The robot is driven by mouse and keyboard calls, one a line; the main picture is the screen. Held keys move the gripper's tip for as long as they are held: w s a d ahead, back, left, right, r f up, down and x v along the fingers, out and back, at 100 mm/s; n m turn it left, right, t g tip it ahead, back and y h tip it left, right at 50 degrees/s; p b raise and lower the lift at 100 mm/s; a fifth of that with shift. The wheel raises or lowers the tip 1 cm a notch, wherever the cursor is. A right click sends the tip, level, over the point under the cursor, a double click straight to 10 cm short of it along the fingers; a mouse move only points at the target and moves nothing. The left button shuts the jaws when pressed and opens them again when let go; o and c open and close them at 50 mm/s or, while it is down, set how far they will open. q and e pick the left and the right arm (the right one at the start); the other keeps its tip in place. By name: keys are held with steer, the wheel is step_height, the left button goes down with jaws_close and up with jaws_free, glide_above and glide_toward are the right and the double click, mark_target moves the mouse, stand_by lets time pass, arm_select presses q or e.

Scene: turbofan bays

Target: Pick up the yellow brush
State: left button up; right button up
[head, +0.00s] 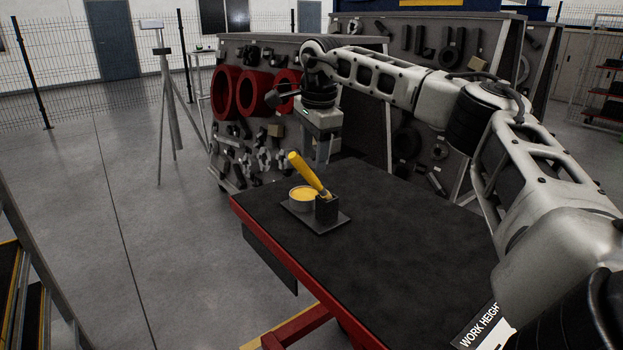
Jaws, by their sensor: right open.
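The yellow brush (307,172) stands tilted in a small dark holder (326,209), its yellow handle leaning up and to the left. A round pot with yellow contents (303,197) stands beside the holder. Both are on a dark tray (335,225) near the far left end of the table. My right gripper (321,160) is open and points down above and slightly behind the brush. It appears apart from the handle. My left gripper is not in view.
The black-topped table (400,240) with a red edge is mostly clear. A grey tool board (240,130) with red rings and metal parts stands behind it. A tripod (168,100) stands at the left. A yellow-edged rail structure (20,270) is at the lower left.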

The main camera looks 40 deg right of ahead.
mark_target(311, 171)
steer(key=f, duration=0.5)
steer(key=shift+w, duration=0.4)
jaws_close()
steer(key=shift+r, duration=0.15)
steer(key=shift+r, duration=0.6)
steer(key=s+a+r+b, duration=0.2)
steer(key=s+a+r, duration=0.7)
steer(key=s+r, duration=0.1)
steer(key=shift+s+r, duration=0.4)
steer(key=shift+r, duration=0.4)
